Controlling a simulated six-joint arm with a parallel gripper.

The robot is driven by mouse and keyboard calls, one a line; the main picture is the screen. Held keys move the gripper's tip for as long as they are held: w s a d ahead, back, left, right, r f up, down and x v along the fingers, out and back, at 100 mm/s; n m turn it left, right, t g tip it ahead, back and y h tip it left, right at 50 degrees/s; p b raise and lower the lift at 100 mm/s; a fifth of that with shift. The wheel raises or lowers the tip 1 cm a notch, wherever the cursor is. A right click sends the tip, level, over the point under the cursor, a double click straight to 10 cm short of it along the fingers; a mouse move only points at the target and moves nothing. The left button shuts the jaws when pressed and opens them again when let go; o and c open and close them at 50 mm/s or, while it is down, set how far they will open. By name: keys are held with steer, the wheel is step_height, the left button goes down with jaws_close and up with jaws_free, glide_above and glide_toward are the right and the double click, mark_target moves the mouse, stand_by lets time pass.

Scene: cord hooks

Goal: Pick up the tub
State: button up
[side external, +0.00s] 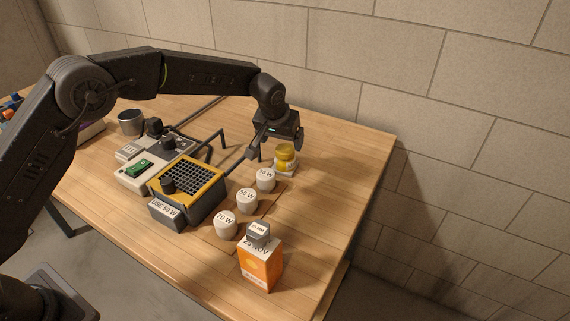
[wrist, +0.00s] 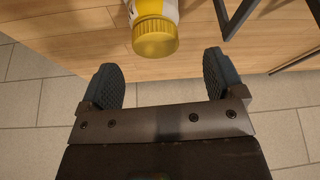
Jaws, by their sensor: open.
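The tub (side external: 285,160) is yellow and stands near the far right part of the table, with a pale base or label low on it. In the wrist view the yellow-lidded tub (wrist: 155,32) is at the top centre, its ribbed lid facing the camera and its lower body cut off by the frame edge. My gripper (side external: 274,150) is above and beside it in the side view. In the wrist view my gripper (wrist: 160,68) has its two dark fingers spread wide, with nothing between them. The tub lies beyond the fingertips, roughly in line with the gap.
White lidded pots (side external: 247,201) with wattage labels stand in a row nearer the camera. An orange box (side external: 261,265) carries a small grey block (side external: 258,231). A yellow-topped grille unit (side external: 188,180) stands left. Black bent bars (wrist: 236,16) rise near the tub. Table right of it is clear.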

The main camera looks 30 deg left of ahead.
mark_target(285, 149)
steer(key=shift+s+d+x, duration=0.1)
steer(key=shift+x, duration=1.25)
steer(key=shift+s+d+x, duration=0.1)
steer(key=shift+d+x, duration=0.05)
steer(key=shift+x, duration=1.2)
steer(key=shift+f, duration=0.1)
steer(key=shift+c, duration=0.2)
steer(key=c, duration=1)
steer(key=shift+o, duration=0.2)
